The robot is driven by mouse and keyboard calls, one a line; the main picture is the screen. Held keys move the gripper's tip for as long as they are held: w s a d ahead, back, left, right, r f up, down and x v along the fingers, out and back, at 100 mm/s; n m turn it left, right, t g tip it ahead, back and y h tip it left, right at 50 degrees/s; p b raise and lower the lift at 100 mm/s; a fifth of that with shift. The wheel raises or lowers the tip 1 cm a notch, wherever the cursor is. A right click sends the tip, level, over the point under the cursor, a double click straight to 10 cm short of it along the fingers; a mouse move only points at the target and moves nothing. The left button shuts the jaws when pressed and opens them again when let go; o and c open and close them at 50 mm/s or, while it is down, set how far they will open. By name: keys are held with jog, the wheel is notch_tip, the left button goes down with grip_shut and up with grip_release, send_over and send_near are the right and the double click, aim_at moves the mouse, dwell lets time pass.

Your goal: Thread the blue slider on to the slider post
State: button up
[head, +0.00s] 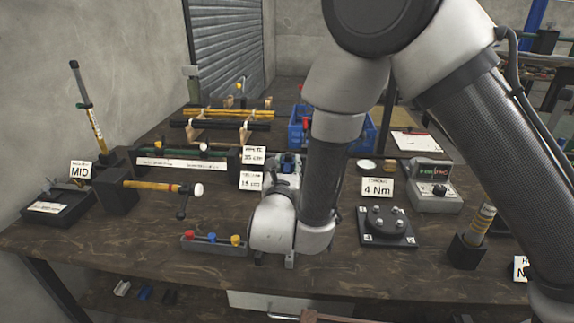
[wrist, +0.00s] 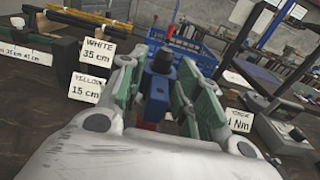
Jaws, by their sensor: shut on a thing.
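My gripper (wrist: 158,72) is shut on a blue piece with a dark rounded top, which looks like the blue slider (wrist: 160,88). The fingers stand on both sides of it and hide much of its body. In the head view my gripper (head: 287,168) points away over the middle of the table, with the blue piece only partly showing. No post is seen inside the slider. Which upright is the slider post is not clear: a tilted banded rod (head: 94,122) stands at the left, and a short banded post (head: 481,222) stands in a black block at the right.
A small grey tray (head: 215,248) with red, blue and yellow knobs lies near the front edge. A rod with a crank (head: 150,186) juts out at left. A blue crate (wrist: 185,50) stands beyond my gripper. A black bolt plate (head: 387,240) and torque box (head: 432,200) stand right.

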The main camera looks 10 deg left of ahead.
jog(key=shift+f, duration=0.55)
jog(key=o, duration=0.9)
jog(key=shift+s, duration=0.1)
jog(key=s, duration=1.1)
jog(key=shift+s+d+r, duration=0.3)
jog(key=shift+s+d, duration=0.1)
